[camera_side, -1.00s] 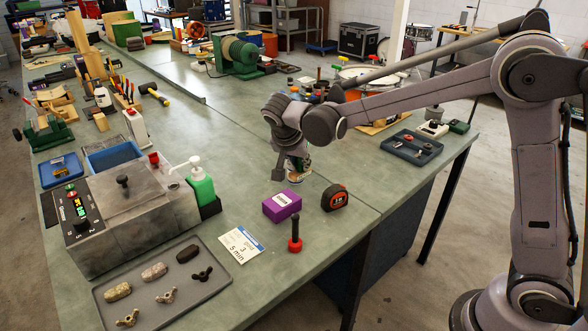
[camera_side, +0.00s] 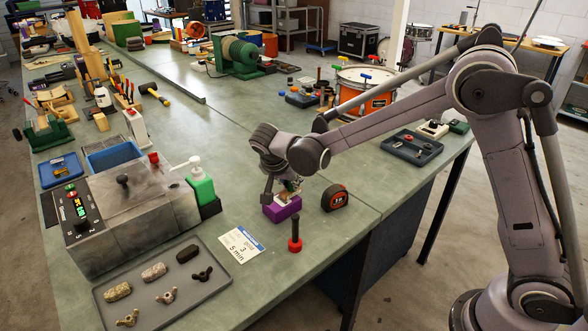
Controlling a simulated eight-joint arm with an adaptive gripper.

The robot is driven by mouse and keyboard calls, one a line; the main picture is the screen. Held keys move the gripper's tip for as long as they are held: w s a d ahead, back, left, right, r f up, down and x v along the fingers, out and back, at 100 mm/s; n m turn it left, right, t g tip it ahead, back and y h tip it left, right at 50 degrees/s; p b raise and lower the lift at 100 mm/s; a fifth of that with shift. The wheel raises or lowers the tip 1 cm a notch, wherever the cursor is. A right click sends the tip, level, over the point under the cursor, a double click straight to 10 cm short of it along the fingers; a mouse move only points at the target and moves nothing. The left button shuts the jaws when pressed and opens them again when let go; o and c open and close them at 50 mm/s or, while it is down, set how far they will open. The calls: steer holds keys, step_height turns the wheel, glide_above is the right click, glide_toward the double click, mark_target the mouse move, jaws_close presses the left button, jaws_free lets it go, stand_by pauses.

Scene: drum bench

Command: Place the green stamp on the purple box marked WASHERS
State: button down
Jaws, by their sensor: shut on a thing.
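The purple box (camera_side: 281,213) lies on the bench near the middle of the side view. Its top is partly covered by my gripper, and the WASHERS marking cannot be read. My gripper (camera_side: 283,189) points down directly over the box and is shut on the green stamp (camera_side: 293,186), of which only a small green part shows between the fingers. The stamp is at or just above the box's top; whether it touches is too small to tell.
A red and black tape measure (camera_side: 335,198) stands just right of the box. A black-handled red stamp (camera_side: 295,236) and a white card (camera_side: 242,245) are in front. A green bottle (camera_side: 201,186) stands left. An orange drum (camera_side: 364,99) is behind.

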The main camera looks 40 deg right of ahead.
steer(key=c, duration=1.3)
jaws_free()
steer(key=shift+o, duration=0.2)
steer(key=v, duration=1.2)
steer(key=s+d+f+n+t+y, duration=0.1)
steer(key=s+d+n+t+y, duration=0.1)
steer(key=s+n, duration=0.4)
steer(key=s+d+f+n+t+y, duration=0.1)
steer(key=s+d+n, duration=0.5)
steer(key=s, duration=0.8)
steer(key=shift+s+t+y, duration=0.2)
steer(key=shift+t+y, duration=0.4)
steer(key=shift+y, duration=0.8)
